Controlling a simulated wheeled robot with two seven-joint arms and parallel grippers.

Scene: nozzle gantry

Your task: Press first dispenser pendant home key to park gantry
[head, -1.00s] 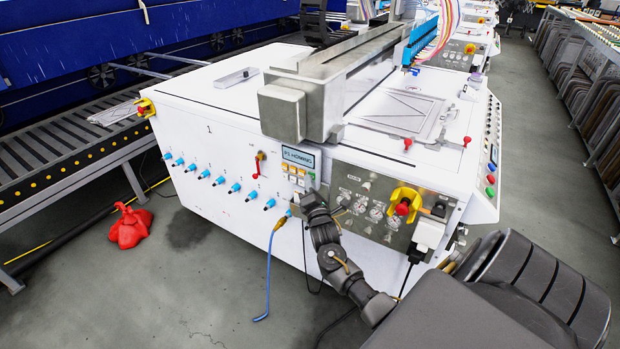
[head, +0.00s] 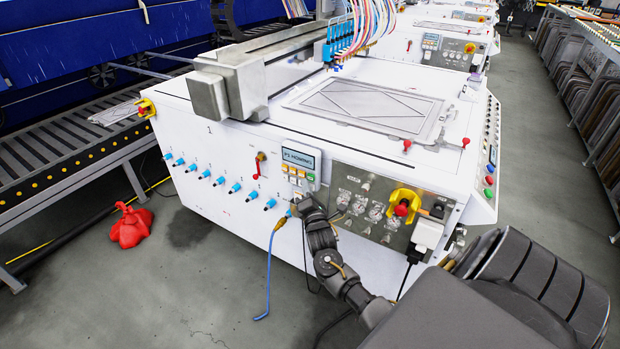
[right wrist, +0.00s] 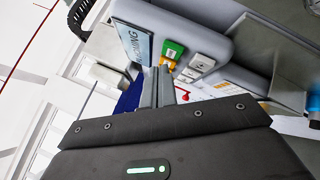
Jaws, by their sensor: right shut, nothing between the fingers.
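The first dispenser pendant (head: 299,160) hangs on the front of the nearest white machine. Its display (head: 298,157) reads "P1 HOMING", and small keys sit below it. In the right wrist view the display (right wrist: 132,44) is beside a green key (right wrist: 174,50), an orange key (right wrist: 167,62) and grey keys (right wrist: 201,62). My right gripper (head: 306,203) is shut and empty, just below the pendant. In the right wrist view its fingertips (right wrist: 160,72) are close to the orange key; I cannot tell whether they touch. The gantry (head: 232,84) stands over the machine's left part. My left gripper is not in view.
A red emergency button on a yellow mount (head: 402,208) and several gauges sit right of the pendant. A framed panel (head: 370,106) lies on the machine top. A red cloth-like heap (head: 130,227) lies on the floor at left.

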